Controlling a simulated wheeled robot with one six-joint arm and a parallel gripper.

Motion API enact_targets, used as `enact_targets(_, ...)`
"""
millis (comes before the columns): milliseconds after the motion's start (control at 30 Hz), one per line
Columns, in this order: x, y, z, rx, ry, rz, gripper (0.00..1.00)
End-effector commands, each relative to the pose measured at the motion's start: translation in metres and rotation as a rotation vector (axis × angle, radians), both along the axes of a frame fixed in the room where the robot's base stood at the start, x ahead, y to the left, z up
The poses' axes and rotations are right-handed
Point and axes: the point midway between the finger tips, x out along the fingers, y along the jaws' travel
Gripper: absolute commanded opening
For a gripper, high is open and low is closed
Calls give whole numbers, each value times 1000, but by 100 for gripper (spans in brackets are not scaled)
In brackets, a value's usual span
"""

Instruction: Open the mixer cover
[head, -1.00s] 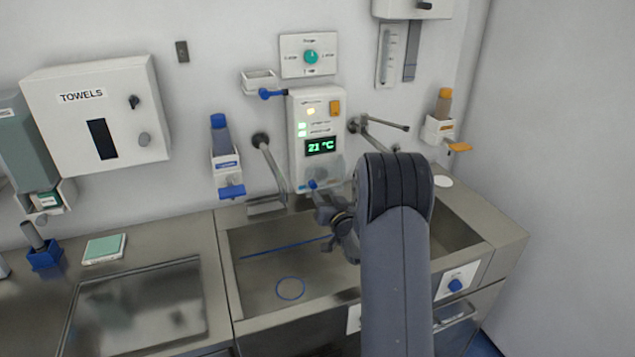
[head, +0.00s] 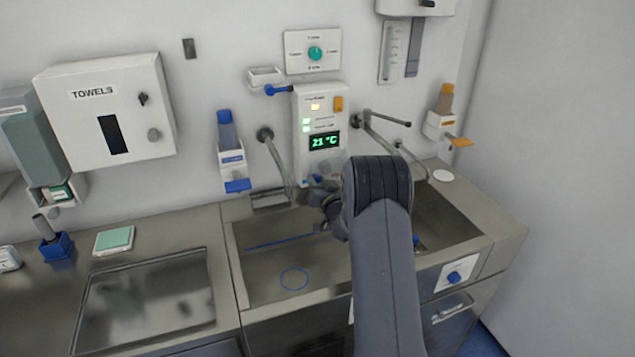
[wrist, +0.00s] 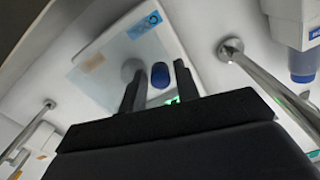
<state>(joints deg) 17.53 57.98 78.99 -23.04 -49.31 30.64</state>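The mixer unit (head: 320,120) is a white wall panel with a green 21 °C display, above the back of the sink. A clear, pale cover (wrist: 95,62) with an orange and a blue mark fills the middle of the wrist view. A blue knob (wrist: 160,75) and a grey round part show at its lower edge. My gripper (wrist: 159,68) is open, its dark fingers on either side of the blue knob in the picture; I cannot tell whether they touch it. In the head view my arm and wrist hide most of the cover and the fingers.
The steel sink (head: 262,275) lies below. A spout (head: 278,160) stands left of the mixer and another (head: 385,120) right of it. A blue-capped dispenser (head: 230,150) hangs further left, an orange one (head: 440,125) at right. A towel box (head: 105,110) is at far left.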

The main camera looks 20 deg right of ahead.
Motion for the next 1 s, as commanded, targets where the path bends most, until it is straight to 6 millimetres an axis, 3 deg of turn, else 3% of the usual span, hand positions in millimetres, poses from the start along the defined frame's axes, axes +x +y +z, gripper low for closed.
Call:
enact_targets(367,0,0,0,0,0,0,0)
enact_targets(767,-1,0,-1,-1,3,6,0)
enact_targets(1000,-9,-16,-3,-2,5,40,0)
